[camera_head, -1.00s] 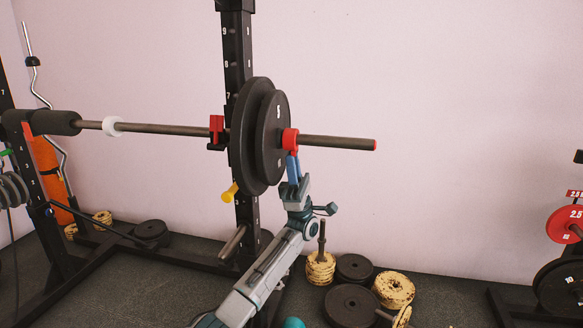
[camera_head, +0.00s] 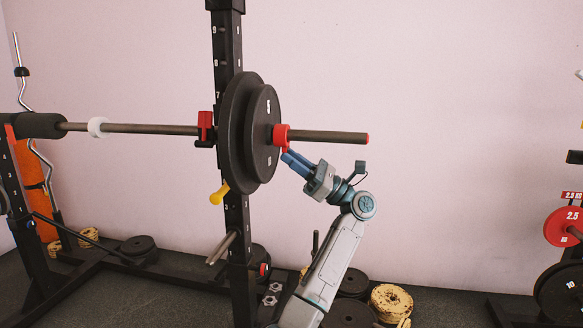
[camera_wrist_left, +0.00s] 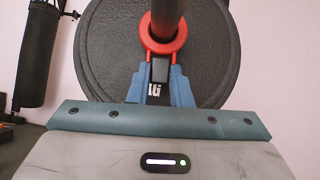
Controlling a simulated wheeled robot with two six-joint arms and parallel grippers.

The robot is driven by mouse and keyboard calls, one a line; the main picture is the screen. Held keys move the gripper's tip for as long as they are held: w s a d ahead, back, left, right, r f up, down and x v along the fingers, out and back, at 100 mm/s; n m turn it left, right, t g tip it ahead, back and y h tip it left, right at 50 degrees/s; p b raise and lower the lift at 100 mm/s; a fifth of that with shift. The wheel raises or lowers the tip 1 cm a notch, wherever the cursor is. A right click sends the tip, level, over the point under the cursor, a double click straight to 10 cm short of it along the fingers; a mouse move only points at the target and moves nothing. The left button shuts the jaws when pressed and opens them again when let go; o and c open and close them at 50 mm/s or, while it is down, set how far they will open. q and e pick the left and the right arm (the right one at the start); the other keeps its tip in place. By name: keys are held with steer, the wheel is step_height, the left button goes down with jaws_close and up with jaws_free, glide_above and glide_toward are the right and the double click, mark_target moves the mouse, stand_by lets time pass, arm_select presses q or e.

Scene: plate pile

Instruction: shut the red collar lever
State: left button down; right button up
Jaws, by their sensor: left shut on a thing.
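The red collar (camera_head: 281,137) sits around the bar (camera_head: 330,136), against the outer black plate (camera_head: 264,132). My left gripper (camera_head: 287,157) reaches it from the lower right, its blue fingers tilted up and left. In the left wrist view, the red collar (camera_wrist_left: 163,42) rings the bar in front of the plate (camera_wrist_left: 105,50). The left gripper (camera_wrist_left: 160,80) is shut there on a dark piece just below the ring, which appears to be the collar's lever. The fingers hide part of it. The right gripper is not in view.
A black rack upright (camera_head: 226,50) stands left of the plates, with a red holder (camera_head: 205,127) and a yellow-handled pin (camera_head: 219,194). Loose plates (camera_head: 390,302) lie on the floor below. A rack with a red plate (camera_head: 566,227) stands at the right.

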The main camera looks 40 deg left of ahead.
arm_select(q)
steer(key=shift+d+t+h, duration=0.1)
steer(key=shift+t+h, duration=0.3)
steer(key=shift+t, duration=0.1)
steer(key=c, duration=1.3)
jaws_free()
steer(key=v, duration=1)
steer(key=shift+w+d+p, duration=0.25)
steer(key=shift+d+p, duration=0.1)
steer(key=shift+p, duration=0.05)
